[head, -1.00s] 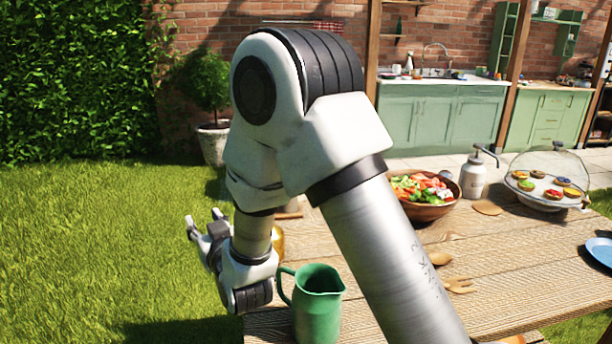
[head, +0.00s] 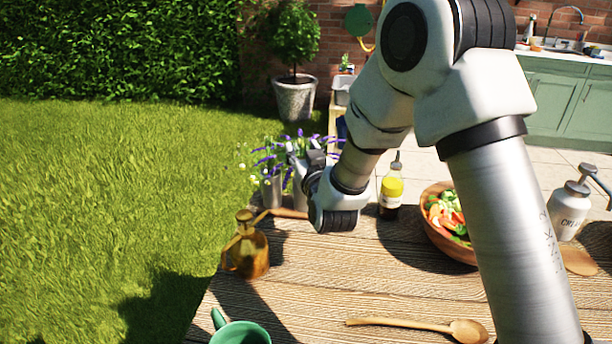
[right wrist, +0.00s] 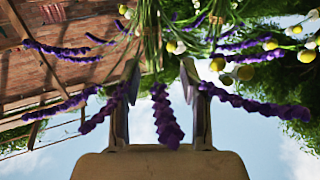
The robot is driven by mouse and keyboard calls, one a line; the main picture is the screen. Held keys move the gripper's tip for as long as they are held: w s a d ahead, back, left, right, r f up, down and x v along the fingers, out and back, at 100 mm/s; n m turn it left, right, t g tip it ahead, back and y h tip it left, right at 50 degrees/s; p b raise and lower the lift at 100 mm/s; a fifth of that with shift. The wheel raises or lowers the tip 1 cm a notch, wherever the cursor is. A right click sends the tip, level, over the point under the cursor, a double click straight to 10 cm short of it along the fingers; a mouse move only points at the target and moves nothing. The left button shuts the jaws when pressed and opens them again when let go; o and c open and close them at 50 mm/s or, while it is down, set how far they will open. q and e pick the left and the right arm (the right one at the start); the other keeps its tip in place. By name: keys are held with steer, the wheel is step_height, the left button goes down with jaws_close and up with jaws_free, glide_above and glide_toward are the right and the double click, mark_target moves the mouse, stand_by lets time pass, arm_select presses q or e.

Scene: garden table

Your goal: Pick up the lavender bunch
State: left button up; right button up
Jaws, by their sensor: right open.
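The lavender bunch (head: 266,160) shows as purple spikes on green stems above a grey metal pot (head: 271,190) at the table's far left edge. More purple spikes show just behind my right gripper (head: 302,160), which partly hides the flowers. In the right wrist view, the open fingers of the right gripper (right wrist: 160,88) stand apart. Lavender spikes (right wrist: 166,118) hang between and around them, close to the camera. Whether the fingers touch the stems is unclear. My left gripper is not in view.
White and yellow flowers (right wrist: 243,72) mix with the lavender. A green jug (head: 240,333) and wooden spoon (head: 420,326) are nearer. Mid-table wood is mostly clear.

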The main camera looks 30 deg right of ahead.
mark_target(304, 146)
steer(key=w+d, duration=0.2)
steer(key=w, duration=0.1)
steer(key=shift+w+f, duration=0.15)
steer(key=shift+w, duration=0.05)
steer(key=shift+a, duration=0.25)
steer(key=shift+c, duration=0.4)
steer(key=shift+s+d, duration=0.1)
jaws_close()
